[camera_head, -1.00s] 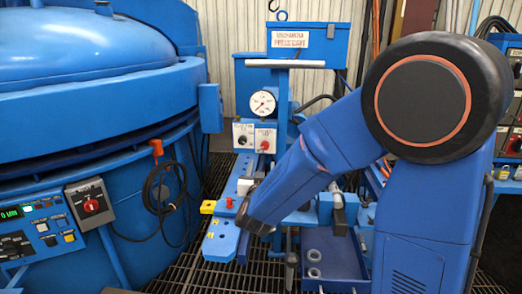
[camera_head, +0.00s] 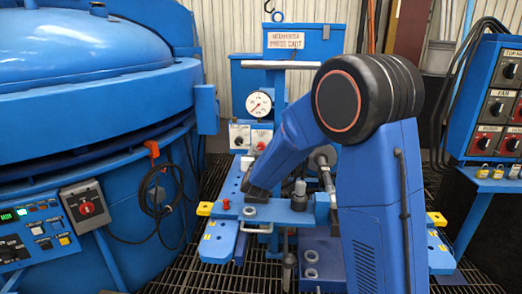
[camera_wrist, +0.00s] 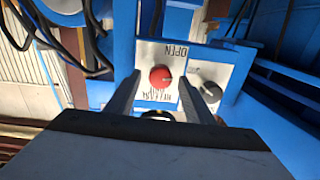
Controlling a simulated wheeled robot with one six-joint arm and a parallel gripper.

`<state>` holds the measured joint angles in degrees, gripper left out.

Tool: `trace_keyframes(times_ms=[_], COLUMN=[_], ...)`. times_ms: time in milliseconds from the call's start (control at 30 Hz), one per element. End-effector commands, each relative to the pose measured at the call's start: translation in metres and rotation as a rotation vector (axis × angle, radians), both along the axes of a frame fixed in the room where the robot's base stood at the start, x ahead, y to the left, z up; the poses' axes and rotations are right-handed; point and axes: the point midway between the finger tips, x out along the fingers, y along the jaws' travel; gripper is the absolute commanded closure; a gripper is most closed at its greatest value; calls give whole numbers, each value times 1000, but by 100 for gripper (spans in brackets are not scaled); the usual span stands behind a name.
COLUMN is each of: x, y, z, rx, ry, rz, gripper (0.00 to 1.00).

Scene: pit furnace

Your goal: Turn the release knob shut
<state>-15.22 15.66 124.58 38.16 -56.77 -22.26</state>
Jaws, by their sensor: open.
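The release knob (camera_wrist: 160,76) is a round red knob on a white plate (camera_wrist: 177,55) in the wrist view. The plate's lettering is upside down, with OPEN above the knob and a partly covered word below it. In the head view the red knob (camera_head: 261,146) is on the press cart's panel, beside a dark knob. My gripper (camera_wrist: 160,79) is open. Its two fingers lie to the left and right of the knob in the wrist view, with gaps visible. I cannot tell how deep the tips are.
A dark knob (camera_wrist: 210,92) on its own plate is close by the right finger. A pressure gauge (camera_head: 258,105) is above the panel. The blue furnace (camera_head: 95,120) is at left. A switch box (camera_head: 497,100) stands at right. Cables hang near the panel.

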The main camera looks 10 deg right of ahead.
Motion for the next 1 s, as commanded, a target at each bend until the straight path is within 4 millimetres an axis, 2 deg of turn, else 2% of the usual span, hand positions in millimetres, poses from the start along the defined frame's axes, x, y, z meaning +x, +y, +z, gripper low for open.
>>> trace_keyframes(times_ms=[133, 433, 600, 1000], x=[8, 9, 9, 9], y=[-2, -3, -3, -3], z=[-1, 0, 0, 0], rx=[-1, 0, 0, 51], ry=[0, 0, 0, -17], rz=[0, 0, 0, 0], gripper=[52, 52, 93, 93])
